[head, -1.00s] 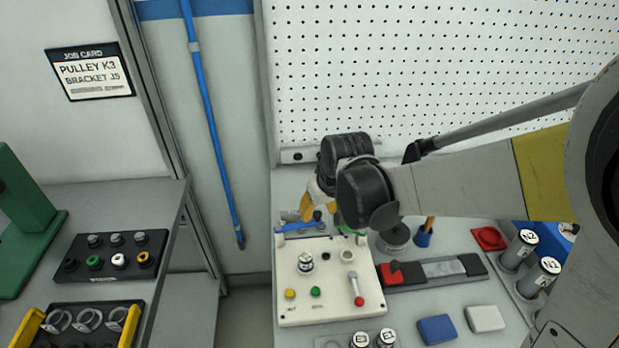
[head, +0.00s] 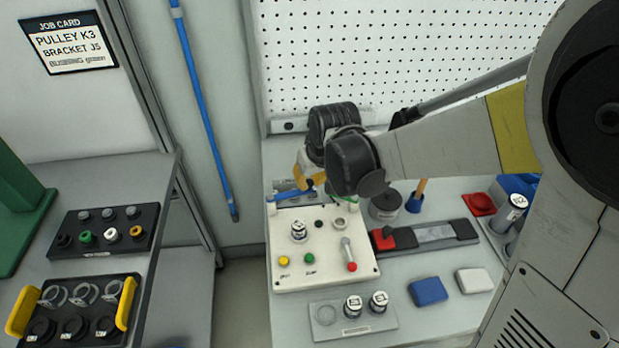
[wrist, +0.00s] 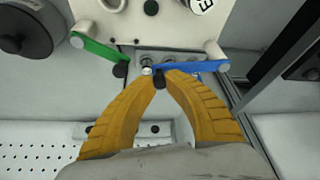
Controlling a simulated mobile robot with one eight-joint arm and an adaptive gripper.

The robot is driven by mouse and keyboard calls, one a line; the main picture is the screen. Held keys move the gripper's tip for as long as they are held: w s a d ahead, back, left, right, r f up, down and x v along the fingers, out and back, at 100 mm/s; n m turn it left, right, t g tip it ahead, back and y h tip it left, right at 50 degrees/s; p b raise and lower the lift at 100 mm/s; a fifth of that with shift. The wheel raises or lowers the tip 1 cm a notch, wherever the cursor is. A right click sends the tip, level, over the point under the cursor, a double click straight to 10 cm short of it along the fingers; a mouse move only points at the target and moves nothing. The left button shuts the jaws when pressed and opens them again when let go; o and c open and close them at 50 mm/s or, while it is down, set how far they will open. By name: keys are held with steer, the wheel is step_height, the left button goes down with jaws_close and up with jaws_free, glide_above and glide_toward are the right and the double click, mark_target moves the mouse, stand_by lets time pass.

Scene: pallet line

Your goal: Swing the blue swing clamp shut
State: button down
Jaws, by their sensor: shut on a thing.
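The blue swing clamp (head: 287,195) is a flat blue bar at the back edge of the cream fixture plate (head: 322,273). In the wrist view the blue clamp (wrist: 195,66) runs from a pale post at right across a recess holding metal parts. My gripper (wrist: 161,76) has yellow fingers closed around the black knob (wrist: 158,82) near the bar's free end. The gripper (head: 308,182) is partly hidden by my wrist in the head view. The green clamp (wrist: 97,48) points from its post at left toward the recess, its black knob apart from my fingers.
On the plate stand a labelled pulley (head: 299,231), yellow and green buttons and a red-tipped lever (head: 349,255). A dark round canister (head: 386,206) stands close right of the plate. A tray (head: 352,322) lies in front. Pegboard (head: 390,60) rises behind.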

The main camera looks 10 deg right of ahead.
steer(key=shift+s, duration=0.1)
steer(key=shift+s+m+h, duration=0.5)
steer(key=shift+s+m, duration=0.5)
steer(key=shift+m, duration=0.1)
steer(key=s+m, duration=0.1)
steer(key=m, duration=0.1)
steer(key=s+a+m+h, duration=0.1)
steer(key=s, duration=0.1)
steer(key=shift+m+p, duration=0.35)
steer(key=shift+m, duration=0.05)
steer(key=s+m, duration=0.1)
steer(key=s+a+m+h, duration=0.1)
steer(key=m, duration=0.1)
steer(key=shift+s+a+h, duration=0.2)
steer(key=shift+s+h, duration=0.1)
steer(key=shift+s+a+m+g+h, duration=0.3)
steer(key=shift+s+a+m, duration=0.15)
steer(key=shift+m, duration=0.4)
steer(key=shift+s+a+m+g+h, duration=0.25)
steer(key=shift+s+a+m, duration=0.2)
steer(key=shift+m, duration=0.4)
steer(key=c, duration=1.3)
jaws_free()
steer(key=shift+o, duration=0.2)
steer(key=shift+a+r, duration=0.1)
